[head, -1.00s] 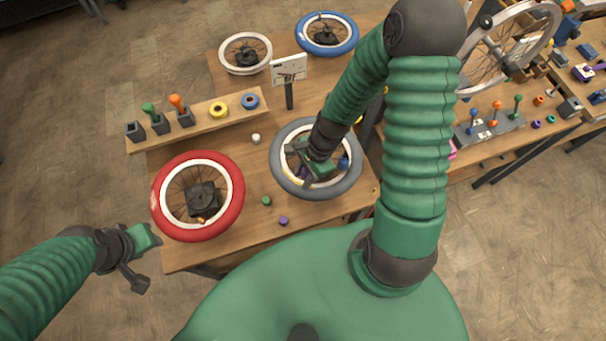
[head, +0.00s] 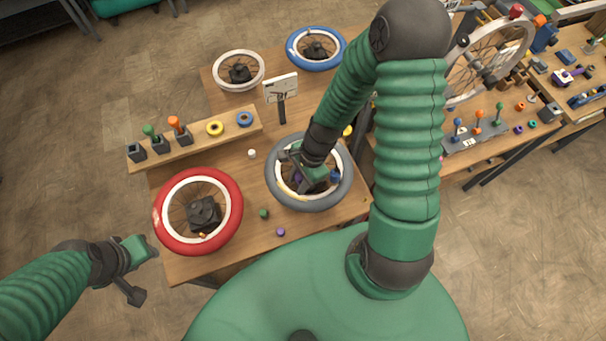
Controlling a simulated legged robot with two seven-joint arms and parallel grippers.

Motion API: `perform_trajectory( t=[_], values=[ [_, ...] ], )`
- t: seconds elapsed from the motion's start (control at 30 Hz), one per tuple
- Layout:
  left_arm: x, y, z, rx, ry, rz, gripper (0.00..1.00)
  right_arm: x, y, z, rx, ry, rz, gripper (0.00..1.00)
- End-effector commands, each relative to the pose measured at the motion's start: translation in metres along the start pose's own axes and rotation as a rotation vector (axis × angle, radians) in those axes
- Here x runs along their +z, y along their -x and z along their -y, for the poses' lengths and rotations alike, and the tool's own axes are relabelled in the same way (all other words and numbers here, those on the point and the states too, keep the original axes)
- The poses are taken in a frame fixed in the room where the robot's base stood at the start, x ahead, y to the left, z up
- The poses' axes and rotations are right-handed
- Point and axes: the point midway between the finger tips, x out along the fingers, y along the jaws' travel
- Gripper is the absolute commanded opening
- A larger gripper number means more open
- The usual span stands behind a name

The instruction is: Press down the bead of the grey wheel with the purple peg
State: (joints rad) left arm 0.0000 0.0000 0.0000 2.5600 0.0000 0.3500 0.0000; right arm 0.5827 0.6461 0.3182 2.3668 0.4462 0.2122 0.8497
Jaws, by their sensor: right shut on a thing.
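The grey wheel (head: 338,194), with a grey tyre around a white rim, lies flat on the wooden table. My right gripper (head: 312,174) reaches down over the inside of this wheel and hides part of its rim and hub. It is shut on the purple peg (head: 298,179), of which only a small purple bit shows by the fingers. I cannot tell whether the peg touches the bead. A blue piece (head: 335,176) sits at the wheel's right inner side. My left gripper (head: 147,248) hangs off the table's left edge, apart from everything; its fingers are too unclear to judge.
A red wheel (head: 236,218) lies left of the grey one. A white wheel (head: 239,87) and a blue wheel (head: 292,48) lie behind. A rack (head: 197,143) holds tools and rings. Small green (head: 263,213) and purple (head: 281,232) pieces lie in front.

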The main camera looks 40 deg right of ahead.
Motion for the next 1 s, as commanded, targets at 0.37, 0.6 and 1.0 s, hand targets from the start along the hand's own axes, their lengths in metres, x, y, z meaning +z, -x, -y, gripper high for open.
perform_trajectory(
  t=[0.37, 0.6, 1.0],
  values=[
    [0.005, -0.02, 0.0, 0.0, 0.0, 0.0, 0.36, -0.004, -0.026, 0.003, -0.002, -0.001, 0.001, 0.0],
    [0.008, -0.036, 0.0, 0.0, 0.0, 0.0, 0.36, -0.006, -0.048, 0.006, -0.006, -0.001, 0.0, 0.0],
    [0.008, -0.035, 0.0, 0.0, 0.0, 0.0, 0.36, -0.005, -0.047, 0.007, -0.007, -0.002, 0.0, 0.0]
  ],
)
